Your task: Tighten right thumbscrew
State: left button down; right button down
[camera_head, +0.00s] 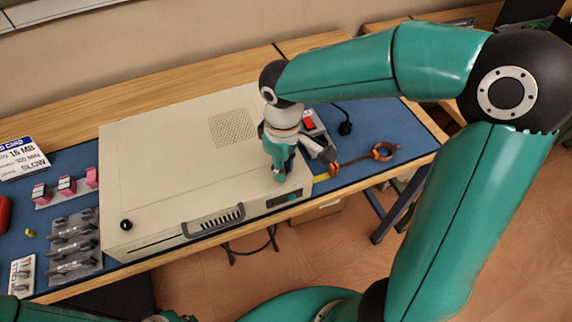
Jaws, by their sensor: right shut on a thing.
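A beige computer case (170,170) lies flat on the blue mat, with a handle (213,219) on its front. A black thumbscrew (126,225) stands at the front left corner of its top. My right gripper (280,177) points down at the front right corner of the case top. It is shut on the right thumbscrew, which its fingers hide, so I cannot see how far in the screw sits. My left gripper does not show.
Orange-handled tool (383,151) and a grey box with a red switch (309,124) lie right of the case. Pink parts (67,185), grey connectors (72,247) and a printed card (20,158) lie left. My right arm spans the right side.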

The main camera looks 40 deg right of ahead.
jog(key=c, duration=1)
grip_release()
jog(key=shift+c, duration=0.2)
jog(key=shift+r, duration=0.1)
notch_tip(320, 180, up, 12)
